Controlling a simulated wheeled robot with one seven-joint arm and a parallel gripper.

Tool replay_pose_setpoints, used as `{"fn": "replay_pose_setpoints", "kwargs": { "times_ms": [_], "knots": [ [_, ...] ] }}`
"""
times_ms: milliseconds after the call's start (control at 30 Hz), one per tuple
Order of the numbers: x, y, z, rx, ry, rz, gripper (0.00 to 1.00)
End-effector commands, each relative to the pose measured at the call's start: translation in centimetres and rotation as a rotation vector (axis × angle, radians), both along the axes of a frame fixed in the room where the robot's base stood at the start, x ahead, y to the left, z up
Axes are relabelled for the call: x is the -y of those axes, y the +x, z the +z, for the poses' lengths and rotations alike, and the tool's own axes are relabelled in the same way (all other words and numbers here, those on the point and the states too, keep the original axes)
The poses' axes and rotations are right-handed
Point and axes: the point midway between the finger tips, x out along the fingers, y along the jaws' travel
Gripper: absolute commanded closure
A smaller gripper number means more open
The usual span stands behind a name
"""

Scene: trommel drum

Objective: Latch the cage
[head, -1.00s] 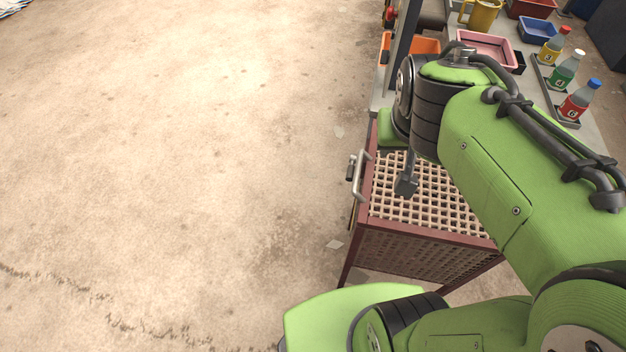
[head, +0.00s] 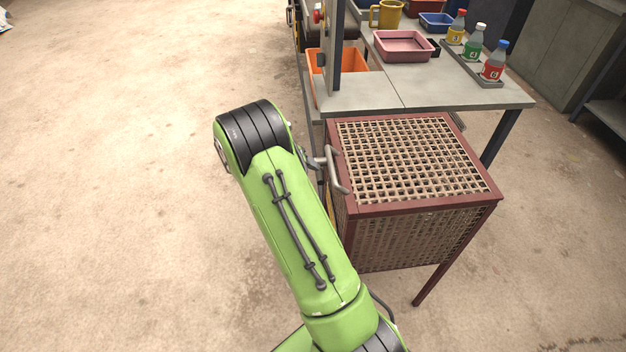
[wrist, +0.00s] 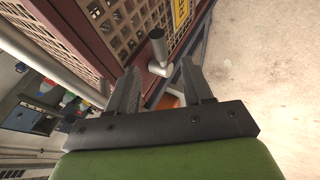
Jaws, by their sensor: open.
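The cage (head: 415,165) is a red-brown framed box with lattice panels beside the workbench. A bent grey handle bar (head: 339,172) is on its left side. In the wrist view a grey round-ended latch lever (wrist: 157,46) sticks out near the cage's edge, beside the lattice panel (wrist: 112,28). My gripper (wrist: 160,72) is open and empty, its two fingers pointing toward the lever's base, with the lever showing between and beyond the fingertips. I cannot tell whether they touch. In the head view my green arm mostly hides the gripper.
The workbench (head: 430,92) behind the cage holds a pink tray (head: 403,57), a yellow mug (head: 386,13) and several bottles. The floor to the left is clear.

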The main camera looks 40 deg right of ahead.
Motion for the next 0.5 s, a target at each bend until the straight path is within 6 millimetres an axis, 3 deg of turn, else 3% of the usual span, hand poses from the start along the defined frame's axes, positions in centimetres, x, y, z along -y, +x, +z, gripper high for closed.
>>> {"fn": "replay_pose_setpoints", "kwargs": {
  "times_ms": [33, 200, 500],
  "knots": [
    [0.9, -0.1, -1.4, -0.002, 0.001, -0.004, 0.49],
    [3.3, 0.0, -4.2, -0.001, 0.001, -0.002, 0.49],
    [4.6, 0.2, -5.6, 0.000, 0.001, 0.001, 0.49]
  ]
}}
